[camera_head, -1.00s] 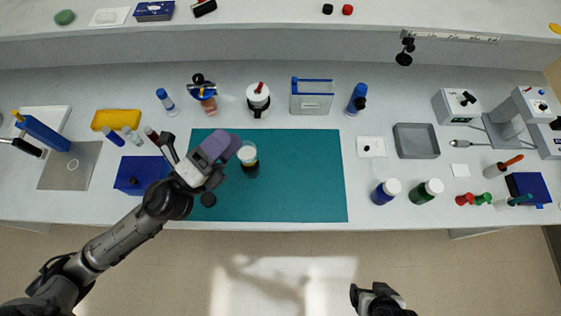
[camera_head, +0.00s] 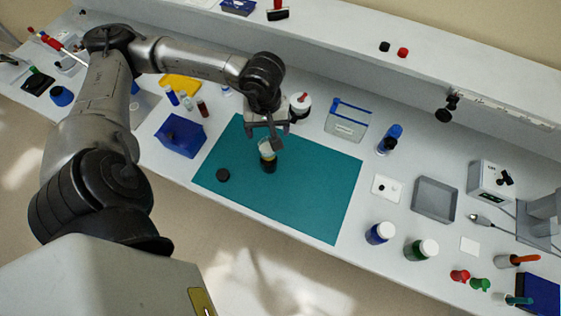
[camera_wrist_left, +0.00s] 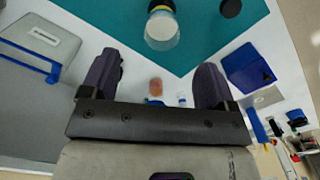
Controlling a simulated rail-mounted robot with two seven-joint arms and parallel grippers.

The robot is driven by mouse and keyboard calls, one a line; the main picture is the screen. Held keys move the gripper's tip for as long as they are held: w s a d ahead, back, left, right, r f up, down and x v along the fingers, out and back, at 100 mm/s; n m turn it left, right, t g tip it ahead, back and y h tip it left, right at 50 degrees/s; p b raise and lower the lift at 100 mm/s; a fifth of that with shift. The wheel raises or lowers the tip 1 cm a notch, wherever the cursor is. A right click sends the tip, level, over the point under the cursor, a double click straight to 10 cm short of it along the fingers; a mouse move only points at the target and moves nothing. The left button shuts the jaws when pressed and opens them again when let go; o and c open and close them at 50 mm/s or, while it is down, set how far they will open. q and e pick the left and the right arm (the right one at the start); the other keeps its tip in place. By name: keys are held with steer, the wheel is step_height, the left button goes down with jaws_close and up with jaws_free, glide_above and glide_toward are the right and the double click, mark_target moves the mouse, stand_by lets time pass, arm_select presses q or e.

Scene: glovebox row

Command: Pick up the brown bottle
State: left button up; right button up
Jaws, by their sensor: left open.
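What seems to be the brown bottle (camera_head: 268,157) stands on the teal mat (camera_head: 320,199), with a pale top and a dark, amber-banded lower part. It shows at the top of the left wrist view (camera_wrist_left: 162,29). A round black cap (camera_head: 222,175) lies on the mat beside it. My left gripper (camera_head: 266,137) is open above the mat and close to the bottle, overlapping its top in the head view. In the left wrist view the jaws (camera_wrist_left: 159,62) are empty, and the bottle lies beyond them. My right gripper is out of view.
A blue box (camera_head: 181,136) is left of the mat, with small vials (camera_head: 186,101) behind it. A white-lidded container (camera_head: 300,105) and a blue-handled caddy (camera_head: 347,121) stand behind the mat. A grey tray (camera_head: 434,199) and two white-capped bottles (camera_head: 380,233) are to the right.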

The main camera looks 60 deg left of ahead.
mark_target(268, 152)
arm_select(q)
steer(key=shift+a+f, duration=0.25)
steer(key=shift+f, duration=0.15)
step_height(268, 152, down, 13)
steer(key=shift+s+a+r, duration=0.1)
steer(key=shift+r, duration=0.05)
stand_by(0.4)
steer(key=c, duration=1.2)
